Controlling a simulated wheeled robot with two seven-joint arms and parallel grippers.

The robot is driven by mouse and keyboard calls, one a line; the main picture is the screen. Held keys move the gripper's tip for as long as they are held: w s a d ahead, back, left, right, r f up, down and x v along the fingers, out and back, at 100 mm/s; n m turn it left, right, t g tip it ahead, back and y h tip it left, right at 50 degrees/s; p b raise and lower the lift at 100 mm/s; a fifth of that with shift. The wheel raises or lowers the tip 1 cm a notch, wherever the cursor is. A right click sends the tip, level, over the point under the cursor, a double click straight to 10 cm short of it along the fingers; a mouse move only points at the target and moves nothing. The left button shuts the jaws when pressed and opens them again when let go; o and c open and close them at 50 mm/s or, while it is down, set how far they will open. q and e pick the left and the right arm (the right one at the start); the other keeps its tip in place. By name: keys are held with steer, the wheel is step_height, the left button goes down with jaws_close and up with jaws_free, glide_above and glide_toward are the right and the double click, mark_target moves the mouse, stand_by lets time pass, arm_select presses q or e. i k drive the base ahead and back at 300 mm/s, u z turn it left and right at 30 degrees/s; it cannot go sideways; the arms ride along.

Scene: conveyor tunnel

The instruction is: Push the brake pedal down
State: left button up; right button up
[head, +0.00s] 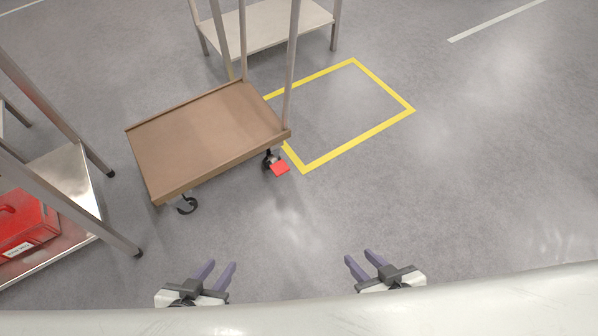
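The brake pedal (280,167) is a small red plate at the front right caster of a brown cart (205,135). It sticks out from the wheel, low over the floor. My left gripper (216,267) is below and to the left of the pedal in the head view, well apart from it. My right gripper (359,258) is below and to the right, also well apart. Both grippers are open and empty, with their purple fingers spread and pointing forward.
A yellow floor outline (362,138) lies right of the cart, partly hidden by it. A metal table (265,25) stands behind. A metal shelf (65,170) with a red box (25,222) stands at the left. The floor between my grippers and the cart is clear.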

mark_target(279, 167)
steer(key=z, duration=0.35)
steer(key=i, duration=1.25)
steer(key=u, duration=0.15)
